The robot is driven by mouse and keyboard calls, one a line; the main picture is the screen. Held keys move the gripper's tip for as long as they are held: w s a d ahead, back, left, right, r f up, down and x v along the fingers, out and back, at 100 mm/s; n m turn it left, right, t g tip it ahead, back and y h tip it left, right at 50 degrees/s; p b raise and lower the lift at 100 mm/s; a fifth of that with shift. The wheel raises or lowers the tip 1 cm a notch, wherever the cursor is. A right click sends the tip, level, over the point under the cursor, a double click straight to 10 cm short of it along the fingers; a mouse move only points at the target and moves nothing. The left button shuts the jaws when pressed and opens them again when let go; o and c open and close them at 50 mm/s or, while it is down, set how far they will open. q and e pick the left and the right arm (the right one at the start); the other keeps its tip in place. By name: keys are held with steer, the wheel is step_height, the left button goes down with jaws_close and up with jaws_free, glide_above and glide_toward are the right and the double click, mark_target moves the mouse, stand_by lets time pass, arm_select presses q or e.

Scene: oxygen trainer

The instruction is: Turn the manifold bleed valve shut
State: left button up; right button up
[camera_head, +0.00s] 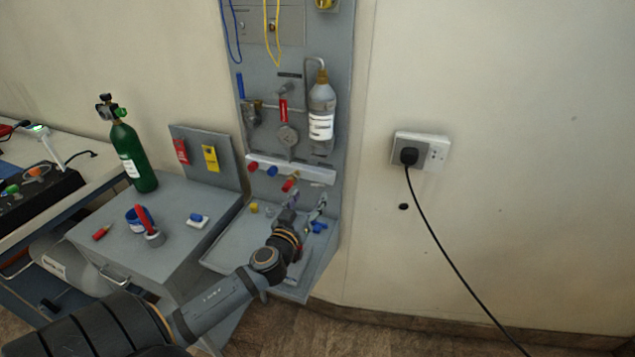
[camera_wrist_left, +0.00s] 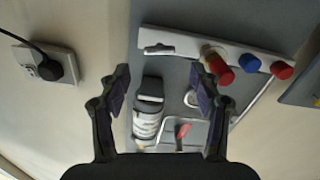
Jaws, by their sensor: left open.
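The manifold is a white bar (camera_head: 292,169) low on the grey wall panel, and it also crosses the top of the left wrist view (camera_wrist_left: 180,44). A red-capped valve with a brass stem (camera_head: 289,184) juts out from it and shows large in the wrist view (camera_wrist_left: 220,69). A red knob (camera_head: 253,166) and a blue knob (camera_head: 272,171) sit beside it. No readable label tells which is the bleed valve. My left gripper (camera_head: 305,209) is open and empty, just below the bar. In the wrist view its fingers (camera_wrist_left: 160,78) are apart, with the red-capped valve beyond the right finger.
A grey bottle (camera_head: 322,112) and a red-handled lever (camera_head: 283,108) are on the panel above the bar. A grey tray (camera_head: 228,247) with small yellow and blue parts lies below. A green cylinder (camera_head: 128,152) stands on the bench at left. A black cord hangs from the wall socket (camera_head: 430,154).

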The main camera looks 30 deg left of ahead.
mark_target(317, 186)
arm_select(q)
steer(key=p+x, duration=0.1)
steer(key=x, duration=0.4)
steer(key=shift+w, duration=0.45)
steer(key=shift+w+a+r+p, duration=0.1)
steer(key=shift+w+p, duration=0.15)
steer(key=shift+p, duration=0.1)
steer(key=shift+w+a+f, duration=0.1)
steer(key=shift+w+f, duration=0.15)
steer(key=shift+w, duration=0.2)
steer(key=shift+s+r, duration=0.1)
steer(key=c, duration=1.2)
